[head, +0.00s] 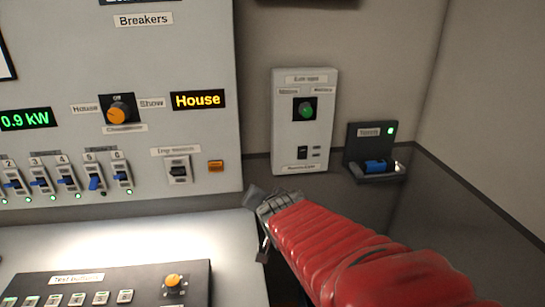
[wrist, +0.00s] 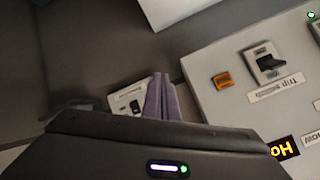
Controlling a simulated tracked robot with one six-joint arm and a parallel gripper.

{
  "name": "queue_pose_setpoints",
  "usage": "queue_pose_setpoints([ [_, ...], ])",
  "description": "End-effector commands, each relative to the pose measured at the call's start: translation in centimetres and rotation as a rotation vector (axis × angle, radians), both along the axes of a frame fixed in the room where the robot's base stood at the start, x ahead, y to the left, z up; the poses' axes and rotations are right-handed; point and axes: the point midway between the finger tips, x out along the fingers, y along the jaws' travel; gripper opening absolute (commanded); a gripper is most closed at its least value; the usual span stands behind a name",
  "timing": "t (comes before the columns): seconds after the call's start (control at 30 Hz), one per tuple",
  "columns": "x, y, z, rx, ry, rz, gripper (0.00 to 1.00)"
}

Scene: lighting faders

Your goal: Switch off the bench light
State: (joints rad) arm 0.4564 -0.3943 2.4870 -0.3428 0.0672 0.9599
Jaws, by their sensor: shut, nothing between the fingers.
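My gripper (head: 256,196) hangs in front of the wall, between the big breaker panel and the small wall box. It is shut and empty; its fingers are together in the wrist view (wrist: 162,97). The small grey wall box (head: 288,120) has a green round knob (head: 306,111) and a dark rocker switch (head: 302,153) with a label below, too blurred to read surely. Part of the box shows behind the fingers in the wrist view (wrist: 120,101). I cannot read which switch is the bench light. The bench top (head: 130,235) is brightly lit.
The breaker panel (head: 215,60) carries several blue-levered breakers, an orange House/Show knob (head: 117,112), a black switch (head: 178,170) and an orange button (head: 216,166). A black holder with a blue item (head: 376,165) stands right. A button console (head: 100,285) lies in front.

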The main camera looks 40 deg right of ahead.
Motion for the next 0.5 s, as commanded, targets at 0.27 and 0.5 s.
queue_pose_setpoints([
  [0.27, 1.1, -9.1, -0.1, 0.192, -0.329, -0.229, 0.0],
  [0.5, 0.1, -14.9, -0.5, 0.415, -0.615, -0.332, 0.0],
])
